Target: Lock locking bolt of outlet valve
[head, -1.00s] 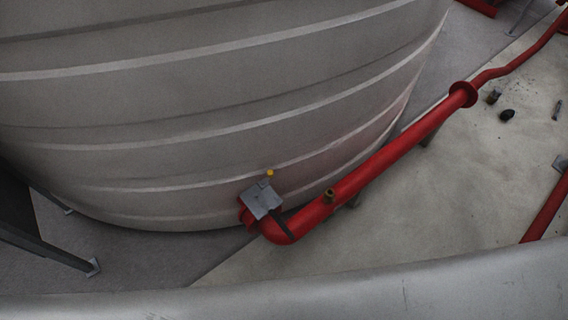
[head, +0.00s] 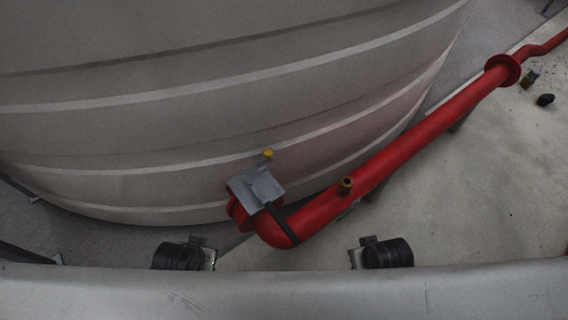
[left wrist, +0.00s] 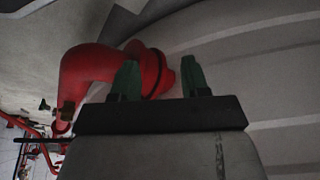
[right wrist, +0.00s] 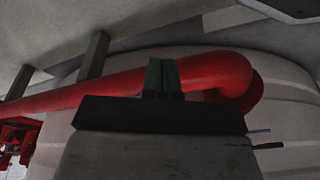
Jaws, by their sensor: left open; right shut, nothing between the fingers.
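The outlet valve appears in the head view as a grey plate-like housing (head: 262,186) on a red pipe elbow (head: 275,230) beside the tank. A small yellow-tipped part (head: 268,154) stands at its top edge, and a dark bar (head: 281,222) crosses the elbow. I cannot tell which part is the locking bolt. My left gripper (left wrist: 160,80) is open and empty, with the red elbow (left wrist: 95,75) beyond its fingers. My right gripper (right wrist: 162,75) is shut and empty, in front of the red pipe (right wrist: 205,72). Neither gripper's fingers can be made out in the head view.
The large grey ribbed tank (head: 150,130) fills the left and back. The red pipe (head: 400,155) runs right to a flange (head: 502,70) and carries a small brass fitting (head: 346,186). A pale curved surface (head: 300,290) crosses the front.

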